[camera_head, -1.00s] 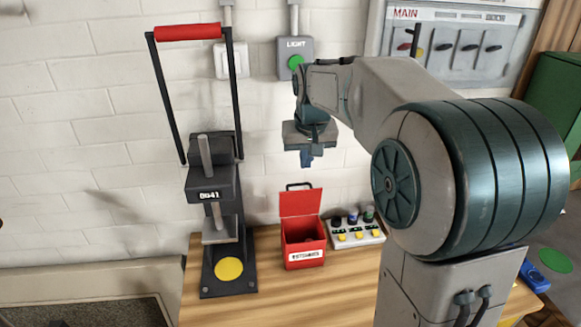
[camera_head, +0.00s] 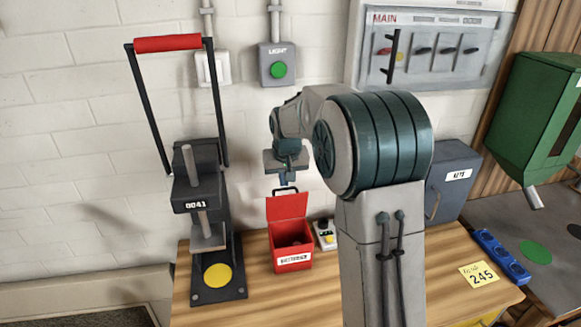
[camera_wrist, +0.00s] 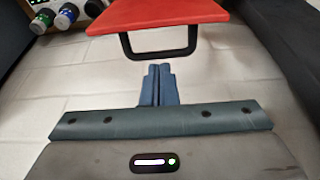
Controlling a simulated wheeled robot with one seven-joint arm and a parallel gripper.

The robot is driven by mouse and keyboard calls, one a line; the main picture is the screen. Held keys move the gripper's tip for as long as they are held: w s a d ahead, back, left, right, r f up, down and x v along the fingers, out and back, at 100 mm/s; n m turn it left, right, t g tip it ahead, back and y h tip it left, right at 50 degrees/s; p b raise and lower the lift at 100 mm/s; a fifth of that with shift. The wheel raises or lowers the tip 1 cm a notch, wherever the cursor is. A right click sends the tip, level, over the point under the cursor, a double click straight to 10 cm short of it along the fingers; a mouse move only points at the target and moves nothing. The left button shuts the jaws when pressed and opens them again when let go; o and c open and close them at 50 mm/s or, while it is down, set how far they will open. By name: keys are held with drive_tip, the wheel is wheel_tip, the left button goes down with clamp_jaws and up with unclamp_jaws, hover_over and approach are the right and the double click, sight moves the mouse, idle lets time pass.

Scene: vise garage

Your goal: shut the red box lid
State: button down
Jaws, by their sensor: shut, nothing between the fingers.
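The red box (camera_head: 292,256) stands on the wooden bench with its lid (camera_head: 287,206) raised upright at the back. The lid's black handle (camera_head: 285,190) is at its top edge. In the wrist view the red lid (camera_wrist: 165,12) fills the top, with its black loop handle (camera_wrist: 160,52) pointing toward my gripper. My gripper (camera_head: 284,178) is shut and empty, pointing down just above the lid handle. In the wrist view my gripper's fingertips (camera_wrist: 158,70) are close together against the white wall, a little short of the handle.
A black press (camera_head: 207,220) with a red-handled lever stands left of the box. A light switch (camera_head: 278,66) is on the wall above. Bench space in front of the box is clear.

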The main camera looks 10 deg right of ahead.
drive_tip(key=shift+f, duration=0.25)
